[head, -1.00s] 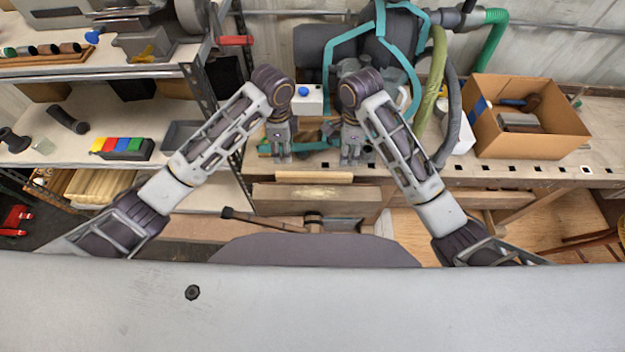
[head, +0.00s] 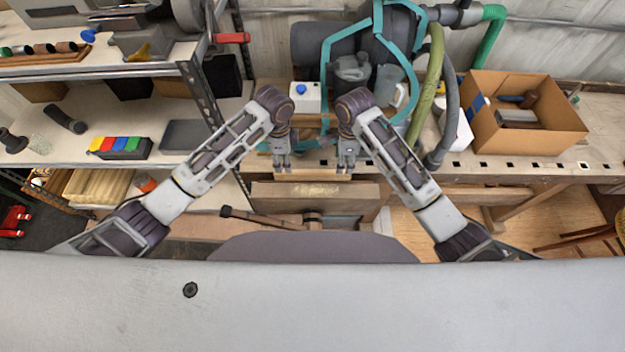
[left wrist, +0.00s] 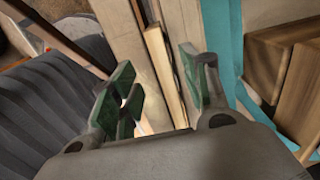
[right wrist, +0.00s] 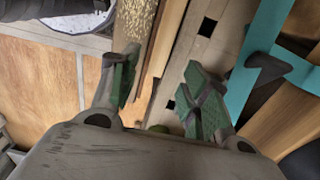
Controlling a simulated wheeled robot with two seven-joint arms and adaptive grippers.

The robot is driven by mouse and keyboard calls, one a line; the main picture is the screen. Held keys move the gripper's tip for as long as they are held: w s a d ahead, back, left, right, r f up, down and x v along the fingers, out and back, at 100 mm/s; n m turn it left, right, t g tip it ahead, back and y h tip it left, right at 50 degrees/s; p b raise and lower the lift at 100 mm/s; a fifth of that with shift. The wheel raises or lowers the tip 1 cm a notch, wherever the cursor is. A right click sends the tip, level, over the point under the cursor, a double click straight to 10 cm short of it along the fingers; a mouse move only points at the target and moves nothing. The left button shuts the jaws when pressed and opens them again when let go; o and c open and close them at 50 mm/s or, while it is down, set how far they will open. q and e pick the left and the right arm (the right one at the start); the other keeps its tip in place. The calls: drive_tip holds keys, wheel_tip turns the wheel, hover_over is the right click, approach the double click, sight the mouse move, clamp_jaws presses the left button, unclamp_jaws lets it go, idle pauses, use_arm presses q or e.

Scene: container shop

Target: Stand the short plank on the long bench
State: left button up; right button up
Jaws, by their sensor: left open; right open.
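The short plank (head: 313,174) is a pale, narrow strip lying flat along the front edge of the long bench (head: 515,172), a pale worktop with square holes. My left gripper (head: 282,164) is open at the plank's left end. In the left wrist view the plank (left wrist: 165,75) runs between its green-padded fingers (left wrist: 155,92). My right gripper (head: 346,166) is open at the plank's right end. In the right wrist view the plank (right wrist: 166,40) runs between its fingers, closer to the left one (right wrist: 163,92). Neither gripper visibly grips it.
Teal-framed machinery (head: 345,60) with hoses stands behind the grippers, near a white box with a blue cap (head: 306,97). A cardboard box (head: 525,130) stands on the bench at right. A metal shelf (head: 90,170) is at left. A long-handled hammer (head: 265,219) lies below the bench front.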

use_arm(q)
drive_tip(key=shift+f, duration=3.9)
use_arm(e)
drive_tip(key=shift+f, duration=3.9)
use_arm(q)
clamp_jaws()
use_arm(e)
clamp_jaws()
